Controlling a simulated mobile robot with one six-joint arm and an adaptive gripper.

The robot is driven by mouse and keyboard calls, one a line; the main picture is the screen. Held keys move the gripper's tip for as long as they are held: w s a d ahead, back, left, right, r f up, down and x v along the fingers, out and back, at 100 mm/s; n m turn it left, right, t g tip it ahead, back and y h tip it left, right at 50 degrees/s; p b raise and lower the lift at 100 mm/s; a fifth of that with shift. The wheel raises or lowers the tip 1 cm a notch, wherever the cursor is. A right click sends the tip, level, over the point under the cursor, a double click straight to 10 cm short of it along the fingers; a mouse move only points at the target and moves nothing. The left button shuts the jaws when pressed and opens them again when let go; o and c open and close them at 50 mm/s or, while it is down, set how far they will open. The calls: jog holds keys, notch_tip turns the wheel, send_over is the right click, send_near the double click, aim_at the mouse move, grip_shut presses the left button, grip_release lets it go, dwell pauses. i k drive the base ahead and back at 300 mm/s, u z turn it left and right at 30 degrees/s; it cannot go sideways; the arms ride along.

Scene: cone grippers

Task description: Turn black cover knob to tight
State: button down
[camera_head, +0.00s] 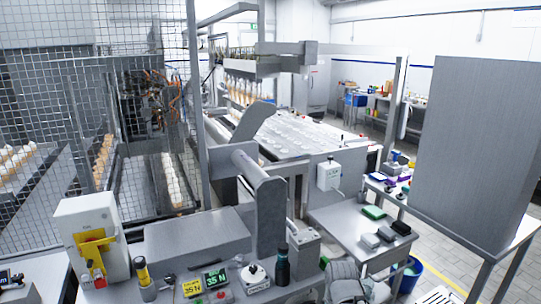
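A small white box (257,282) with a dark round knob on top sits near the front edge of the machine's front ledge. A small black knob-like part (169,279) lies further left on the same ledge. I cannot tell for certain which of these is the black cover knob, and no tight mark can be read. A grey rounded form at the bottom, right of centre, looks like part of my arm. No gripper fingers can be made out.
A yellow display (192,288), a green display (216,279) and a dark bottle (283,267) crowd the ledge. A white and yellow switch box (92,240) stands at left. A side table (345,222) holds small boxes. A blue bin (408,276) stands on the floor.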

aim_at(170, 279)
jog(key=k, duration=0.65)
jog(key=u, duration=0.45)
jog(key=i, duration=0.8)
jog(key=u, duration=0.55)
jog(key=i, duration=0.6)
jog(key=z, duration=0.15)
